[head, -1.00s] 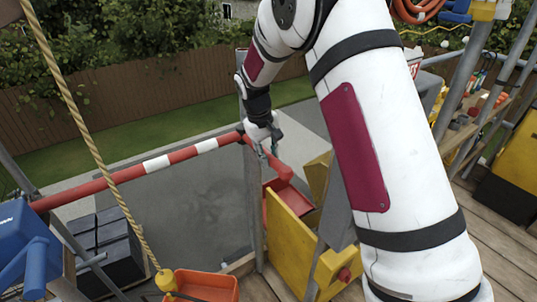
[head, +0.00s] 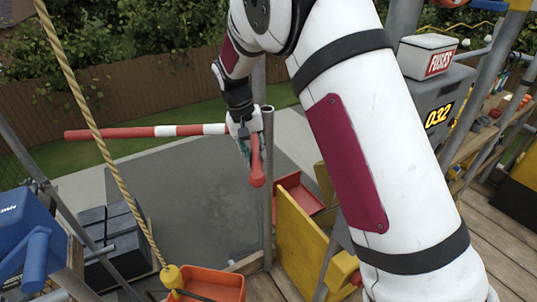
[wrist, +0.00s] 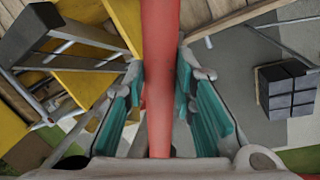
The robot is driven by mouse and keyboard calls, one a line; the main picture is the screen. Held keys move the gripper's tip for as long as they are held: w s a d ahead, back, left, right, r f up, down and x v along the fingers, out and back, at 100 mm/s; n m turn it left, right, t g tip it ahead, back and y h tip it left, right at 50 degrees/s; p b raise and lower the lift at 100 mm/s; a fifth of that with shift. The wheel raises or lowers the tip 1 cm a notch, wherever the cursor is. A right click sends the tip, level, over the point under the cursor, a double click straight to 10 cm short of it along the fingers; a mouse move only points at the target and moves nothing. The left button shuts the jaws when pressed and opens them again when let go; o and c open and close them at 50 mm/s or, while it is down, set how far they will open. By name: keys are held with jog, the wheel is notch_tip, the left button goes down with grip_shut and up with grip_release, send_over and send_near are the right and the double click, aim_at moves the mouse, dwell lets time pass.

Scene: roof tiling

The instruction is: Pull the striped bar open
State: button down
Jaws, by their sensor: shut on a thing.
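The red-and-white striped bar (head: 176,130) reaches from my gripper out to the left over the grey ground, its far left end free in the air. My gripper (head: 250,150) is at the bar's right part, beside an upright grey post (head: 267,190). In the wrist view the red bar (wrist: 160,70) runs between the teal finger pads of my gripper (wrist: 160,95), which is shut on it. A red rounded end of the bar hangs just below the gripper in the head view.
An orange tub (head: 205,284) hangs on a rope (head: 98,135) at the lower left. A yellow panel (head: 303,245) and a red tray (head: 300,195) are right of the post. A blue machine (head: 30,235) and dark stacked blocks (head: 110,240) are at left.

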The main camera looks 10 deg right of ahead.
jog(key=w+a+m+g+b, duration=0.1)
jog(key=w+a+m+b, duration=0.3)
jog(key=a+m, duration=0.2)
jog(key=shift+a+y+b, duration=0.3)
jog(key=shift+a, duration=0.8)
jog(key=shift+w, duration=0.1)
jog(key=c, duration=1.3)
grip_release()
jog(key=shift+c, duration=0.2)
notch_tip(320, 180, up, 12)
jog(key=w+a, duration=0.1)
jog(key=shift+w+a, duration=0.3)
jog(key=shift+a, duration=0.05)
